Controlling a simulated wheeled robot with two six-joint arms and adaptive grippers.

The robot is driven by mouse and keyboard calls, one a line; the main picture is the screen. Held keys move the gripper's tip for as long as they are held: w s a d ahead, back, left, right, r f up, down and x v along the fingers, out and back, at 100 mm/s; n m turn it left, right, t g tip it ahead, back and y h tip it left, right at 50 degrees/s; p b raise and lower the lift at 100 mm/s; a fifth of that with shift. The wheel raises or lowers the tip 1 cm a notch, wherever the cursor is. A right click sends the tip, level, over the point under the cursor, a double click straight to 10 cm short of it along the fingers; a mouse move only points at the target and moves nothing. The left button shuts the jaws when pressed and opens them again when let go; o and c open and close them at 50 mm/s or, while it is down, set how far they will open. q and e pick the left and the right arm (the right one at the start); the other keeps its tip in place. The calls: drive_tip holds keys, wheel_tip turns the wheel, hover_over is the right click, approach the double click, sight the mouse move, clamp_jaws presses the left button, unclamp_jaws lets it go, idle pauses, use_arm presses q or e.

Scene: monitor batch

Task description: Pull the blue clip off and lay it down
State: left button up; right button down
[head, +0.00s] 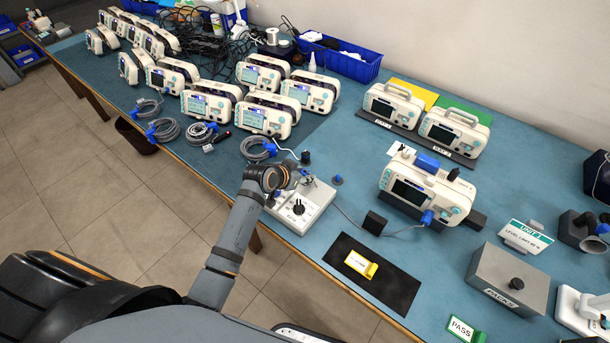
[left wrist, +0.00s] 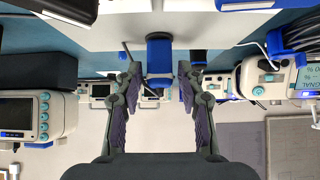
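The blue clip (left wrist: 159,58) shows in the left wrist view as an upright blue piece at the edge of a white surface. My left gripper (left wrist: 158,75) is open, with one fingertip on each side of it and a visible gap on both sides. In the head view my left gripper (head: 300,177) is above the back of the white test box (head: 302,207) with a black knob, and it largely hides the clip there. My right gripper is not in view.
A monitor (head: 408,192) with a blue plug and cable stands right of the test box. A black mat (head: 358,293) with a yellow tag lies in front. Several monitors and coiled grey cables (head: 163,131) fill the left. Bare blue table (head: 330,222) lies between box and monitor.

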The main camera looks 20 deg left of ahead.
use_arm(q)
drive_tip(key=shift+c, duration=0.4)
clamp_jaws()
drive_tip(key=shift+r, duration=0.1)
drive_tip(key=shift+r+p, duration=3.25)
drive_tip(key=shift+p, duration=0.5)
